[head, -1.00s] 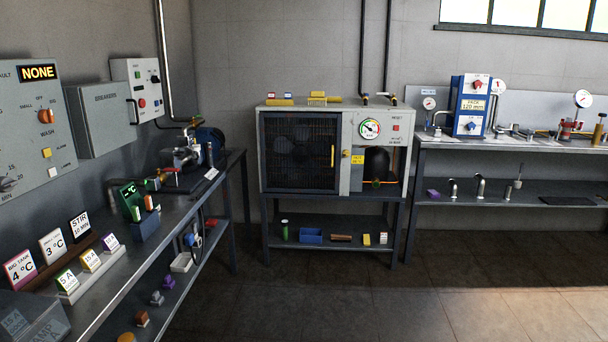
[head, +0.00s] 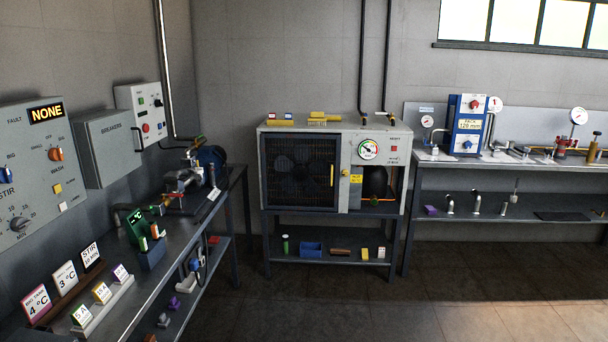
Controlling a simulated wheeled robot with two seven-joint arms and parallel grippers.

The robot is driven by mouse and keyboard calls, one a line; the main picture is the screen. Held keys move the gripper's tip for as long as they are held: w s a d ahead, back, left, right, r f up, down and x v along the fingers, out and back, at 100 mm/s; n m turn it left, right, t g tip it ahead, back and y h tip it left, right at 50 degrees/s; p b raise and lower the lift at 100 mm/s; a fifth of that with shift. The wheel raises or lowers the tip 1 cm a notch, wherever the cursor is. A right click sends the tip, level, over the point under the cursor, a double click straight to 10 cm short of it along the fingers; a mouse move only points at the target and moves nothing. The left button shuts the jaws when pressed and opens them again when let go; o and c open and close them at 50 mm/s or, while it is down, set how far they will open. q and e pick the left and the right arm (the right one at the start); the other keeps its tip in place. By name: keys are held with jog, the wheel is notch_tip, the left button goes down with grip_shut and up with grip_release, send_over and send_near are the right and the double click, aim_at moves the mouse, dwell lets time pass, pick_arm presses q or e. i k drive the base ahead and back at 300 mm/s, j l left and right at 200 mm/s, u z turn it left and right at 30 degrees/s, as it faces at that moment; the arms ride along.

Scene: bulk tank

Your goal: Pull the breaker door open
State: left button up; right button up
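The grey breaker box (head: 108,148), lettered BREAKERS, is on the left wall. Its door is closed, and a dark vertical handle (head: 137,139) stands at the door's right edge. The breakers inside are hidden by the door. Neither of my grippers shows in the head view.
A control panel (head: 35,165) with a NONE display is left of the box, and a smaller switch panel (head: 145,113) is right of it. A bench (head: 125,292) with signs and a pump runs below. A condenser cabinet (head: 300,213) stands at the back. The floor at right is clear.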

aim_at(113, 139)
jog(key=i+u, duration=0.1)
jog(key=i, duration=0.5)
jog(key=i+u, duration=0.15)
jog(key=i, duration=0.4)
jog(key=i+u, duration=0.1)
jog(key=i, duration=0.5)
jog(key=i+l+u, duration=0.15)
jog(key=i, duration=0.45)
jog(key=i+l+u, duration=0.1)
jog(key=i, duration=0.45)
jog(key=l, duration=0.1)
